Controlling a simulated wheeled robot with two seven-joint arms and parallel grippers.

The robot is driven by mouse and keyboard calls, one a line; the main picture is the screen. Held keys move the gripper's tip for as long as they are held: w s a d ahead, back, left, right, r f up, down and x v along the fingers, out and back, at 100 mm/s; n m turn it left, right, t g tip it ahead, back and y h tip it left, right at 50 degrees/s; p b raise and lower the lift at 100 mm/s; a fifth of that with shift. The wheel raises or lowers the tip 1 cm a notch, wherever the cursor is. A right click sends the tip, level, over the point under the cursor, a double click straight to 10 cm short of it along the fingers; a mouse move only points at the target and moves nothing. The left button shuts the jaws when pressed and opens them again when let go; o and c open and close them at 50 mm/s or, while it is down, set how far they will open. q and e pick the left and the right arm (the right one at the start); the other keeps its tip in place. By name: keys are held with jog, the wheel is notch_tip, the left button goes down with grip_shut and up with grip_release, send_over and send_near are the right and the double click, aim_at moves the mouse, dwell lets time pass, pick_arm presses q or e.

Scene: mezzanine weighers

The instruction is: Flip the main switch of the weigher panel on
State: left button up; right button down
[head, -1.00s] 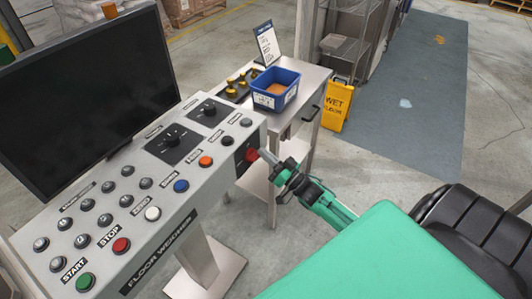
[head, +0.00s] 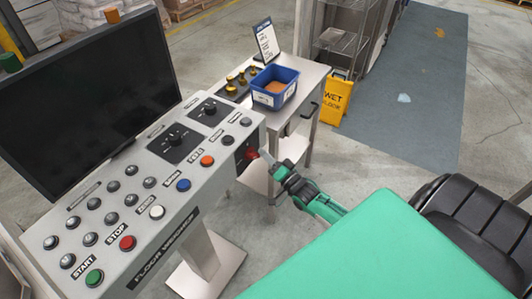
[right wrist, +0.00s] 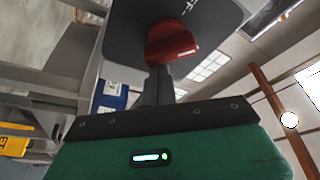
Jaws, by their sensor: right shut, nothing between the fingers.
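The weigher panel (head: 165,205) is a grey sloped console labelled FLOOR WEIGHER, with a dark screen. On its right end face is a red rotary knob (head: 251,154) on a dark plate, which looks like the main switch. The red knob (right wrist: 172,45) also shows from close by in the right wrist view. My right gripper (head: 264,158) is shut and empty, its fingertips at the knob. In the right wrist view the fingers (right wrist: 157,88) end just below the knob; I cannot tell whether they touch it. My left gripper is out of view.
Open floor (head: 375,165) lies to the right.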

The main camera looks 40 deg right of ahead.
jog(key=shift+s+a+f+m+g+h+p, duration=0.15)
jog(key=shift+m+g+h+p, duration=0.15)
jog(key=shift+m, duration=0.75)
jog(key=shift+w+f+m+g+h+p, duration=0.15)
jog(key=shift+m+g+p, duration=0.2)
jog(key=shift+m, duration=0.65)
jog(key=shift+s+a+f+m+g+h+p, duration=0.15)
jog(key=shift+m+p, duration=0.25)
jog(key=shift+m, duration=0.65)
jog(key=shift+f+m+g+p, duration=0.25)
jog(key=shift+m+g+p, duration=0.15)
jog(key=shift+m, duration=0.9)
